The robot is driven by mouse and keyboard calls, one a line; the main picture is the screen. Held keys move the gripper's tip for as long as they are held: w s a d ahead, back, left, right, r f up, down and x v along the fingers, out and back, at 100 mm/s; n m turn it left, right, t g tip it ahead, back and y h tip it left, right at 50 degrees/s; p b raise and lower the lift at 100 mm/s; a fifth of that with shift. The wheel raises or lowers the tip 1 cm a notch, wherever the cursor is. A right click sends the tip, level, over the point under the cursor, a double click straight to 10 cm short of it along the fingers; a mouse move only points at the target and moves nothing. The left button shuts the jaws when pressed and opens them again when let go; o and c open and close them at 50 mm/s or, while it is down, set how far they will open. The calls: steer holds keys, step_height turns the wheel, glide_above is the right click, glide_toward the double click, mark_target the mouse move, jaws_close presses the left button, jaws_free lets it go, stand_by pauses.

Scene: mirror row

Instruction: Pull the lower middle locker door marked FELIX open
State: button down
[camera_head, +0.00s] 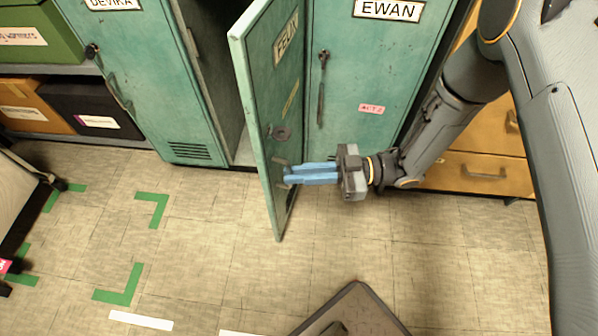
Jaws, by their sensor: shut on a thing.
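The locker door marked FELIX (252,85) is green, in the middle of the row, and stands swung well out from its locker. Its label and a round metal fitting show on the face toward the right. My gripper (290,175) has blue fingers and reaches in from the right. Its fingertips are shut on the handle low on the door, which is mostly hidden by them. The dark inside of the locker shows in a narrow strip left of the door.
The locker marked EWAN (385,80) is closed on the right, with a long handle. The locker marked DEVIKA (150,80) is on the left. Wooden drawers (480,172) stand behind my arm. Boxes (95,108) sit on shelves at the left. The tiled floor (200,250) in front is mostly clear, with green corner marks.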

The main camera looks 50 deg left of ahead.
steer(key=c, duration=1.8)
jaws_free()
steer(key=shift+w+a, duration=0.3)
steer(key=shift+w, duration=0.15)
steer(key=shift+c, duration=0.2)
steer(key=shift+s, duration=0.15)
steer(key=shift+d, duration=0.1)
steer(key=v, duration=0.7)
steer(key=shift+w+d, duration=0.25)
steer(key=shift+w, duration=0.1)
steer(key=shift+s, duration=0.1)
